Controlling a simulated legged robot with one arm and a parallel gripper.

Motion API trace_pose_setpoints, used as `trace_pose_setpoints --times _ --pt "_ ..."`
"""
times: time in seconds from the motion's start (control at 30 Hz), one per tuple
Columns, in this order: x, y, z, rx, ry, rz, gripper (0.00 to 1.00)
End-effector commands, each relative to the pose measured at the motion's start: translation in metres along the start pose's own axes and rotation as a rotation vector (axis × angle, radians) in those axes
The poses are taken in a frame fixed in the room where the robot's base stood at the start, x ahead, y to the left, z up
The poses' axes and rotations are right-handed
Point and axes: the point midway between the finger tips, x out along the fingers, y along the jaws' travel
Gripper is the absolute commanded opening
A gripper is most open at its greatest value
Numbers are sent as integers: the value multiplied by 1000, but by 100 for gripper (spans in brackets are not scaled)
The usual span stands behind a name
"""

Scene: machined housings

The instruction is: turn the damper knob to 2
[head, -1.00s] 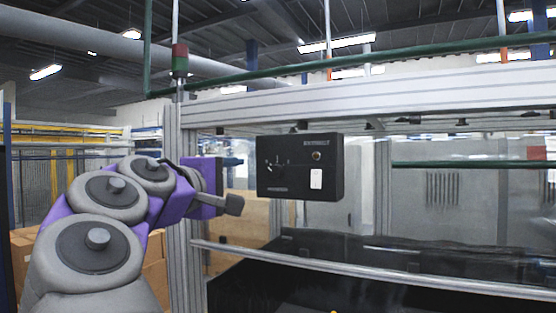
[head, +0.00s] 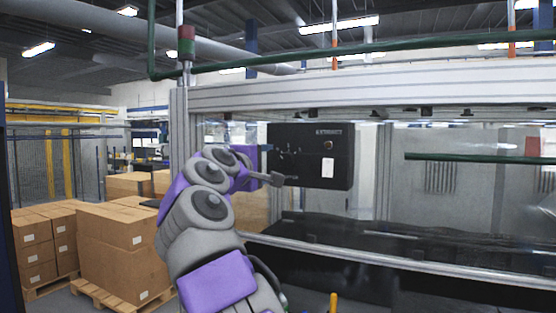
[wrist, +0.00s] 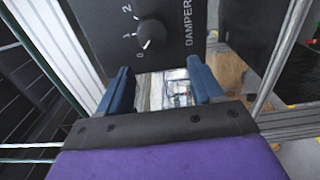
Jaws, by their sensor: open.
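The black control box (head: 308,160) hangs in the frame opening in the head view. In the wrist view its face (wrist: 100,35) fills the top, with a round dark damper knob (wrist: 151,34) beside the printed word DAMPER. Marks 0, 1 and 2 run around the knob's left side. A pale mark on the knob's lower left appears to point toward 0. My gripper (wrist: 160,85) is open, its two blue fingers apart with nothing between them. It is below the knob in the wrist view, not around it.
The box also carries a round button (head: 328,145) and a white label (head: 328,168). A metal upright (head: 179,130) stands left of my arm and a rail (head: 400,268) crosses below the box. Cardboard boxes (head: 120,250) stand on pallets at left.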

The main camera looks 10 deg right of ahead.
Motion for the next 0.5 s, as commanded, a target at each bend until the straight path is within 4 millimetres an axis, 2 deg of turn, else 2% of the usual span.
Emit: trace_pose_setpoints --times 0.1,0.3,0.4,0.5 --pt "23 2 20 9 -8 -9 66" --pt "49 -1 47 25 -10 -22 66" --pt "49 0 47 26 -9 -21 66" --pt "45 -1 38 17 -13 -18 66"
